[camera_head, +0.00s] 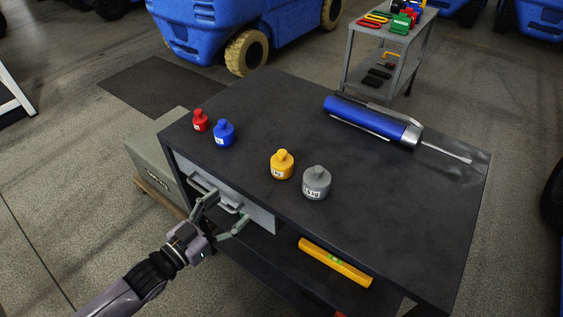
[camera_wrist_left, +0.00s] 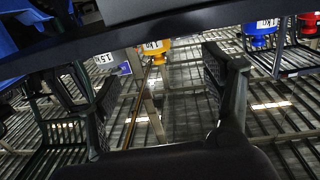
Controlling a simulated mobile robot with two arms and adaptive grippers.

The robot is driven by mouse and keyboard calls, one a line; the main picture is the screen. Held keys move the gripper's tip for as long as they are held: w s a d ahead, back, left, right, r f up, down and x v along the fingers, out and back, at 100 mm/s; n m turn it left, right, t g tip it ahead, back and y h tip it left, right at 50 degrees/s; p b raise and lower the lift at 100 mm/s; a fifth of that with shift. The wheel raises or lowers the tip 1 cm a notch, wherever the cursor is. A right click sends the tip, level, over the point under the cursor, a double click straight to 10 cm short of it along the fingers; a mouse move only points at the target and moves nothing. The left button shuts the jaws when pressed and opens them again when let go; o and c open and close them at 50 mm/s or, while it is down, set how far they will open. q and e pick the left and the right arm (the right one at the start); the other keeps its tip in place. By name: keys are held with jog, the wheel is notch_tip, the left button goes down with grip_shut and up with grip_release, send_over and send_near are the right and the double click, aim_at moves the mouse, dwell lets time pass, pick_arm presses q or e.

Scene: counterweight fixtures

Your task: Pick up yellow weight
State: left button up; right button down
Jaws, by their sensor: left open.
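The yellow weight (camera_head: 282,165) stands upright on the dark tabletop (camera_head: 330,185), close to its front edge, just left of the grey weight (camera_head: 316,183). A blue weight (camera_head: 224,133) and a red weight (camera_head: 200,121) stand further left. My left gripper (camera_head: 226,212) is open and empty, in front of the table by the drawer handles, left of and lower than the yellow weight and apart from it. In the left wrist view, part of the yellow weight (camera_wrist_left: 156,48) shows beyond the open fingers (camera_wrist_left: 160,78); a dark band hides its upper part. My right gripper is not seen.
A blue tool with a metal tip (camera_head: 375,120) lies at the back right of the table. A grey drawer front (camera_head: 255,215) is beside my left gripper. A yellow level (camera_head: 335,262) lies on the lower shelf. The tabletop's right half is mostly clear.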

aim_at(274, 167)
pick_arm(q)
jog(key=shift+h, duration=0.4)
jog(key=x, duration=0.4)
jog(key=r+p+x, duration=0.1)
jog(key=x, duration=0.3)
jog(key=s+d+r+x, duration=0.1)
jog(key=x, duration=0.3)
jog(key=shift+r+p, duration=0.15)
jog(key=shift+p, duration=0.2)
jog(key=shift+w+d, duration=0.2)
jog(key=shift+w, duration=0.1)
jog(key=p+x, duration=0.1)
jog(key=x, duration=0.3)
jog(key=shift+w+a, duration=0.1)
jog(key=shift+w, duration=0.15)
jog(key=shift+w+d, duration=0.25)
jog(key=shift+w, duration=0.05)
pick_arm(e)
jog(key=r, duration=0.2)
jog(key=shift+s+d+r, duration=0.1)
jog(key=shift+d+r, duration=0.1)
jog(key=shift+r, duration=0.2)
pick_arm(q)
jog(key=shift+c, duration=0.5)
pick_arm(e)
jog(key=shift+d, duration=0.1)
